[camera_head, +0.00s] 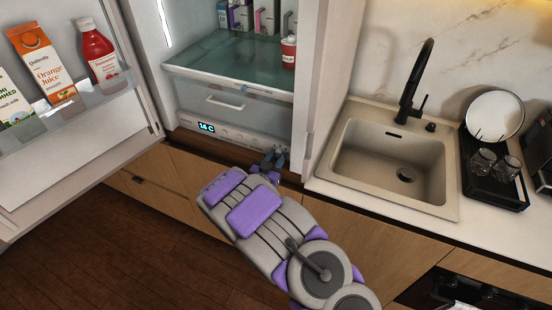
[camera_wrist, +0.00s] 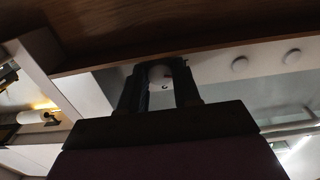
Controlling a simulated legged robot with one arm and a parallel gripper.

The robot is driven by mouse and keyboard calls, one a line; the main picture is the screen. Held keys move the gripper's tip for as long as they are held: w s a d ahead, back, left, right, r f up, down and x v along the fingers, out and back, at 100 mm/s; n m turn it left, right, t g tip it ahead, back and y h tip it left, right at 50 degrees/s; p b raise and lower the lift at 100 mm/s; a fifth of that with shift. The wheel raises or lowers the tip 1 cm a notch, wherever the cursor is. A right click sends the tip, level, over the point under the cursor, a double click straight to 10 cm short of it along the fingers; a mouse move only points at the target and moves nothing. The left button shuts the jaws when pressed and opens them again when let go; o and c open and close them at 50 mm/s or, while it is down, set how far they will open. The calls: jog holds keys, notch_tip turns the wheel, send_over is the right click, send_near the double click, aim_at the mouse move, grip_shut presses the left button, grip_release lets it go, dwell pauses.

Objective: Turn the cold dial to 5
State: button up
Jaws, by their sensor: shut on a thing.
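The control panel (camera_head: 232,136) is a pale strip at the bottom of the open fridge, with a lit display (camera_head: 206,127) that appears to read 14 C and a row of small round knobs. My gripper (camera_head: 273,158) is at the right end of this panel. In the wrist view my gripper (camera_wrist: 160,75) has its two dark fingers on either side of a pale round dial (camera_wrist: 159,76), shut on it. A small dark mark shows on the dial's face, but its setting cannot be read.
The fridge door (camera_head: 75,150) stands open at left, with cartons and a red bottle (camera_head: 98,52) on its shelf. A glass shelf (camera_head: 230,65) and drawer (camera_head: 225,100) are above the panel. A sink (camera_head: 390,150) and dish rack (camera_head: 490,185) are at right. Wooden cabinet fronts lie below.

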jog(key=shift+a+f, duration=0.1)
jog(key=shift+f, duration=0.05)
jog(key=o, duration=1.1)
jog(key=shift+a, duration=0.15)
jog(key=shift+c, duration=0.2)
jog(key=shift+s, duration=0.3)
jog(key=p+v, duration=0.2)
jog(key=v, duration=1.4)
jog(key=shift+s+a, duration=0.2)
jog(key=shift+s, duration=0.15)
